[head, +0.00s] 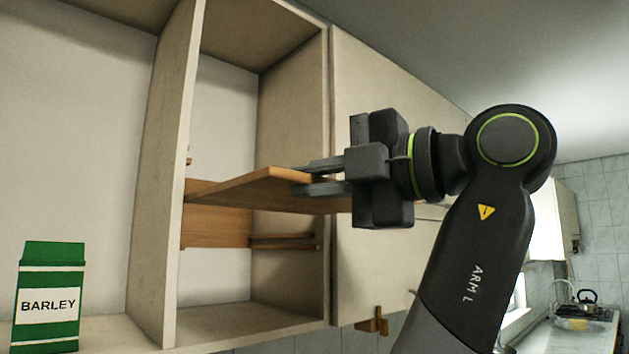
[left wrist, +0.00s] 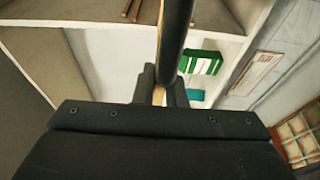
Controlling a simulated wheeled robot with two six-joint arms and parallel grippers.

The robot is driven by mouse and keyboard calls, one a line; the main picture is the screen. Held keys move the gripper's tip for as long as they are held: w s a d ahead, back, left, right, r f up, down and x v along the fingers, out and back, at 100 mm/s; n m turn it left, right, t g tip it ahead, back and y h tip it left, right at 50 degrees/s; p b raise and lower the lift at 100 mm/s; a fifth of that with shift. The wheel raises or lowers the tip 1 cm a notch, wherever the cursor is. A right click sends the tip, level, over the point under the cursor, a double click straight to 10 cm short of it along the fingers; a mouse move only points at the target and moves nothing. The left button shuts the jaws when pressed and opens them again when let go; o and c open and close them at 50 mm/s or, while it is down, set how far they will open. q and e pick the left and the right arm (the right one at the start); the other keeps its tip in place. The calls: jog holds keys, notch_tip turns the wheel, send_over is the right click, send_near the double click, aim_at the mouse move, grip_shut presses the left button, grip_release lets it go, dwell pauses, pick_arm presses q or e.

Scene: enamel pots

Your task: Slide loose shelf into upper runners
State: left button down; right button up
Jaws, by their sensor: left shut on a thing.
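The loose shelf (head: 250,188) is a brown wooden board, partly inside the right-hand open bay of the cream cabinet (head: 165,200). It looks tilted in the head view. My left gripper (head: 318,178) is shut on its near right edge, in front of the bay. The left wrist view shows a thin strip of the wood (left wrist: 158,95) between the dark fingers. A wooden runner (head: 284,242) is on the bay's right wall, below the shelf. A small wooden end (head: 189,160) shows at the left divider, above the shelf. My right gripper is not in view.
A green barley box (head: 49,297) stands in the left bay; a green box also shows in the left wrist view (left wrist: 201,62). Another brown wooden panel (head: 217,227) shows below the shelf. A closed cabinet door (head: 375,75) is right of the bay. The bay floor (head: 240,320) is clear.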

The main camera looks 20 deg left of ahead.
pick_arm(q)
notch_tip(320, 180, up, 8)
jog(key=p, duration=0.6)
jog(key=shift+s+d+p, duration=0.15)
jog(key=shift+d+p, duration=0.05)
jog(key=shift+p, duration=0.2)
jog(key=shift+a+f, duration=0.1)
jog(key=shift+a, duration=0.05)
dwell(0.5)
jog(key=shift+w+a, duration=0.35)
jog(key=shift+a, duration=0.2)
jog(key=shift+w+a, duration=0.3)
jog(key=shift+a, duration=0.2)
jog(key=shift+w+a, duration=0.1)
jog(key=shift+w+a, duration=0.5)
jog(key=shift+a, duration=0.3)
